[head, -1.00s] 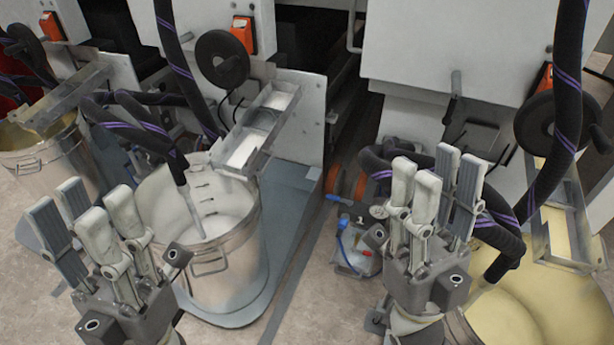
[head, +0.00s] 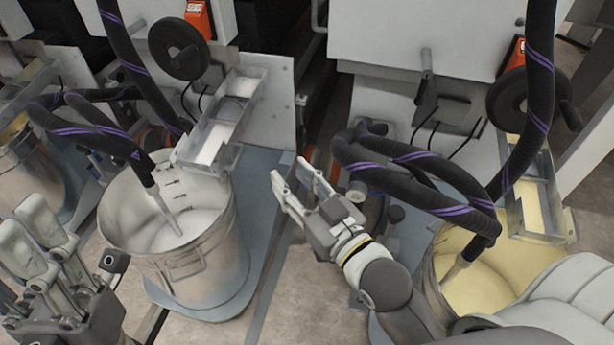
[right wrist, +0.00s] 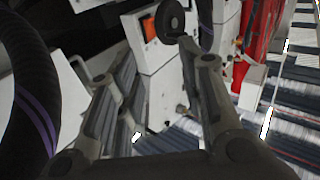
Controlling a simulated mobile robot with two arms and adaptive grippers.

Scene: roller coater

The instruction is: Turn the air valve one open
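I cannot make out air valve one for sure in either view. The pump with blue fittings on the floor between the two pots is largely hidden behind my right arm; a grey round cap (head: 357,193) shows just past the gripper. My right gripper (head: 287,174) points up and left above the floor gap, right of the left steel pot. Its fingers are apart and hold nothing, as the right wrist view (right wrist: 153,72) also shows. My left gripper (head: 24,215) is at the lower left, partly cut off by the frame, with its fingers apart and empty.
A steel pot of white coating (head: 190,270) stands left, and a pot of cream coating (head: 515,275) right. Black hoses (head: 410,160) hang close to my right arm. Black handwheels (head: 180,48) and orange switches (head: 198,18) are on the machines. Some floor (head: 290,285) is bare.

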